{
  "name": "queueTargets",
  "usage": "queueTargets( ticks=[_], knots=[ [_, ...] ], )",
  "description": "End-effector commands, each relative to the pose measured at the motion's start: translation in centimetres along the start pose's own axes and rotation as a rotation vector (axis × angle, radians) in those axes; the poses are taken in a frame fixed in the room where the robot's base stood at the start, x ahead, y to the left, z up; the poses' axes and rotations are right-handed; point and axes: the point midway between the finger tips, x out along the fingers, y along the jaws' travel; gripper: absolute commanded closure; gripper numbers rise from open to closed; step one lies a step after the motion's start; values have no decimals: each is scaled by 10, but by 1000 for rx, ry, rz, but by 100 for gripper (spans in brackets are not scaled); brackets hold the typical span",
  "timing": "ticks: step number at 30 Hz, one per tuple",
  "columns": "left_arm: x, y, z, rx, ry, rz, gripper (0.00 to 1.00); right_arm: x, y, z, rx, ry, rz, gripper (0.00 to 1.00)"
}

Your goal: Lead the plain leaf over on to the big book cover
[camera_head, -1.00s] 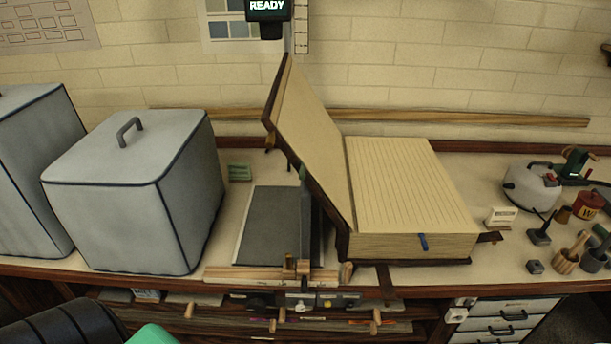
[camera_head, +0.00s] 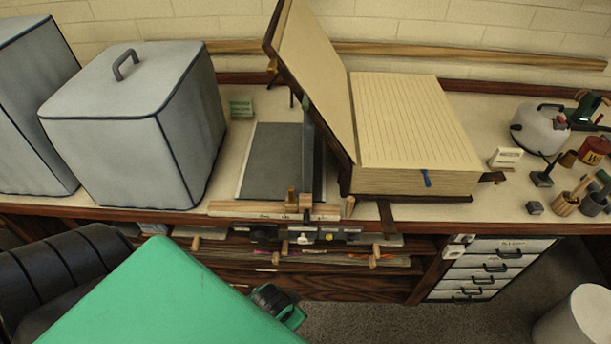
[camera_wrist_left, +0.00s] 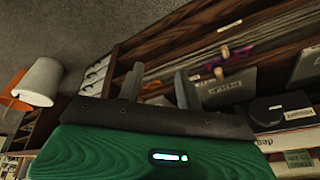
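The big book (camera_head: 420,184) lies open on the bench. Its cover (camera_head: 318,72) stands tilted up to the left, with a dark edge and a plain cream inner face. The block's top page (camera_head: 415,120) is ruled with lines and lies flat at the right. I cannot tell a separate plain leaf from the cover's cream inner face. My left gripper (camera_wrist_left: 158,88) is open and empty in the left wrist view, in front of the shelves below the bench top. In the head view its green arm is low at the left, away from the book. My right gripper is not in view.
Two grey covered boxes (camera_head: 135,130) stand left. A dark tray (camera_head: 275,162) lies between box and book, with a wooden bar (camera_head: 275,210) along its front. A white kettle (camera_head: 540,128) and small tools stand right. Wooden handles (camera_head: 375,255) jut out below the bench edge.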

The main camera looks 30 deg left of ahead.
Motion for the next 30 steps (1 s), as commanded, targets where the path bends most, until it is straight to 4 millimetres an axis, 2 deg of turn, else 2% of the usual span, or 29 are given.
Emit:
queueTargets(
  ticks=[11,21,30],
  knots=[
    [-63,-26,-56,22,175,-80,64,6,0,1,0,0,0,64],
    [-143,-74,-131,84,485,-272,64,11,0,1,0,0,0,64],
    [-202,-108,-178,159,720,-462,64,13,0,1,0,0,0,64]
  ],
)
